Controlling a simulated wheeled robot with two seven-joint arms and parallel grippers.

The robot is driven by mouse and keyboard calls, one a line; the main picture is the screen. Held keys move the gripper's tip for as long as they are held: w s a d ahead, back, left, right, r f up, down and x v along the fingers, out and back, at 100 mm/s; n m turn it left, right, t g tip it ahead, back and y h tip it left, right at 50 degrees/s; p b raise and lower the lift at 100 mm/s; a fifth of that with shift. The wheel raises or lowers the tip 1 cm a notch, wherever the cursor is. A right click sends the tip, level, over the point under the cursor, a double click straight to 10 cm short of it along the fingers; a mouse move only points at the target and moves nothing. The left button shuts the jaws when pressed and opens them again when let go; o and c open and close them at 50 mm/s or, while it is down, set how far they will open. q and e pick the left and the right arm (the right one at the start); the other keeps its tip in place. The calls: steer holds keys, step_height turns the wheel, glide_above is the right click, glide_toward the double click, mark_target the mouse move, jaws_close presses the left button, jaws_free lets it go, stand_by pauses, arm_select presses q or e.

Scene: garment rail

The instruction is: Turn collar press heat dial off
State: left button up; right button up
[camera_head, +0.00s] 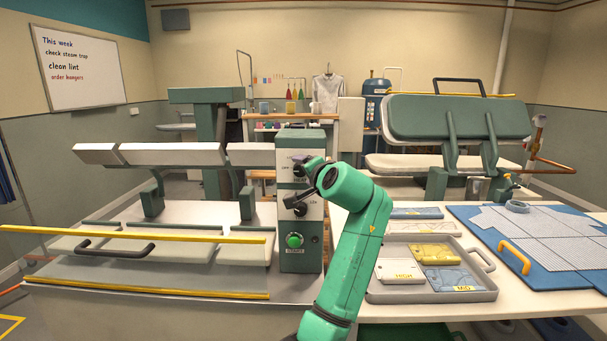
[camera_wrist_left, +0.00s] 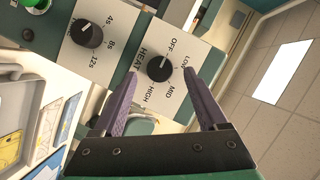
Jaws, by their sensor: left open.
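The collar press control panel (camera_head: 290,160) is a white and green post in the middle of the head view. The black heat dial (camera_wrist_left: 158,68) sits on its white plate, marked OFF, LOW, MID and HIGH. Its white mark appears to point toward the OFF side, but the exact setting is hard to tell. My left gripper (camera_head: 309,183) is in front of the panel, partly covering it in the head view. In the left wrist view its two fingers (camera_wrist_left: 160,76) are open, with the dial between their tips. Whether they touch it is unclear. My right gripper is out of view.
A second black dial (camera_wrist_left: 87,33), marked in seconds, sits beside the heat dial. A green button (camera_head: 294,240) is low on the panel. A grey tray (camera_head: 434,297) with plates and a blue board (camera_head: 480,225) lie to the right. Yellow-edged press plates stand left.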

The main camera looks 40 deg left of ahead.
arm_select(q)
steer(key=b+v, duration=0.3)
steer(key=v, duration=1)
